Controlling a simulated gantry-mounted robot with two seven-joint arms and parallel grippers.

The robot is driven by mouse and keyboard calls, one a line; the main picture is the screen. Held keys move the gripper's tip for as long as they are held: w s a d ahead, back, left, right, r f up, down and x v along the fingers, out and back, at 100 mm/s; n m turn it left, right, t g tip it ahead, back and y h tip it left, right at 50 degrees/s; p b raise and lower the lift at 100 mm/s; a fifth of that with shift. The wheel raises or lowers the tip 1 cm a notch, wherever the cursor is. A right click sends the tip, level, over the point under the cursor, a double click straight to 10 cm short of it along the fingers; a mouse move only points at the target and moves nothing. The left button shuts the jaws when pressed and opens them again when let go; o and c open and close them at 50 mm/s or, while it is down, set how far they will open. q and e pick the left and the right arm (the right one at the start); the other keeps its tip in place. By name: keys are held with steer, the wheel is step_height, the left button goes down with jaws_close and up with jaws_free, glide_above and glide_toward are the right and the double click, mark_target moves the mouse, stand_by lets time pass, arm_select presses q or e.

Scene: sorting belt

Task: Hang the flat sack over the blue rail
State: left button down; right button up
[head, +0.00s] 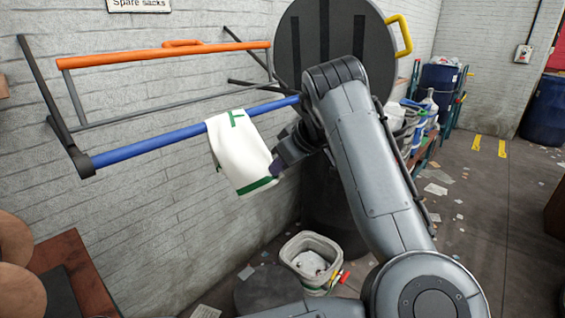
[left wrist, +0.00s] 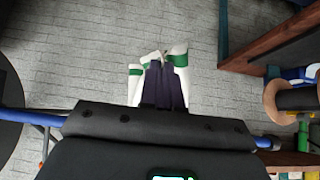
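The flat sack (head: 240,152) is white with green bands. It hangs draped over the blue rail (head: 160,143), its front part reaching down and to the right, with a short part showing behind the rail. My left gripper (head: 276,169) is at the sack's lower right edge, below the rail. In the left wrist view its dark fingers (left wrist: 163,80) are close together, with white and green cloth of the sack (left wrist: 179,62) around their tips; they look shut on it. The blue rail (left wrist: 13,119) passes behind the gripper body there. My right gripper is not in view.
An orange rail (head: 160,57) runs above the blue one on the same wall rack. A large dark round lid (head: 300,50) stands behind my arm. A pale bucket (head: 312,262) stands on the floor below. A brown wooden surface (head: 75,265) is at lower left.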

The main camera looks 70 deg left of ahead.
arm_select(q)
steer(key=shift+a+f, duration=0.1)
steer(key=shift+f, duration=0.2)
jaws_free()
stand_by(1.0)
step_height(320, 180, up, 6)
steer(key=d+t+h+p, duration=0.2)
steer(key=h+p, duration=0.2)
steer(key=p, duration=1.2)
steer(key=shift+w, duration=0.45)
steer(key=shift+f, duration=0.1)
